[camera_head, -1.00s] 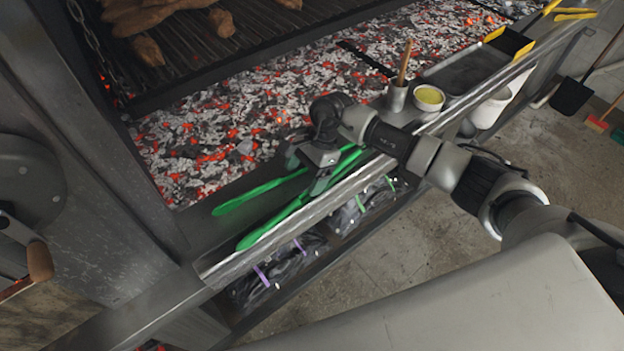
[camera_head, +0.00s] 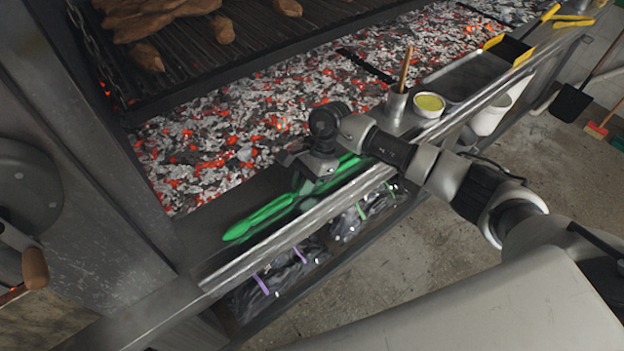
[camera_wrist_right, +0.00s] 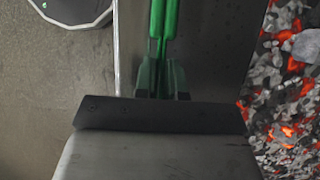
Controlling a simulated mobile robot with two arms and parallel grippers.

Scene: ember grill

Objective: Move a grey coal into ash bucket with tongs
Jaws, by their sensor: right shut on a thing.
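Green tongs (camera_head: 262,217) lie along the grill's front ledge, their two arms pressed close together. My right gripper (camera_head: 302,183) is shut on the tongs. In the right wrist view the green arms (camera_wrist_right: 163,30) run up from between the fingers (camera_wrist_right: 163,80). The coal bed (camera_head: 215,135) lies just behind the ledge, with grey and glowing red pieces mixed. A larger grey coal (camera_wrist_right: 306,45) shows at the right edge of the right wrist view. I cannot make out an ash bucket for certain. My left gripper is not in view.
A metal cup (camera_head: 396,104) with a brush and a yellow-filled bowl (camera_head: 429,104) stand on the ledge to the right, near a dark tray (camera_head: 470,75). A white bucket (camera_head: 490,116) hangs beyond. Bags (camera_head: 275,275) sit on the lower shelf.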

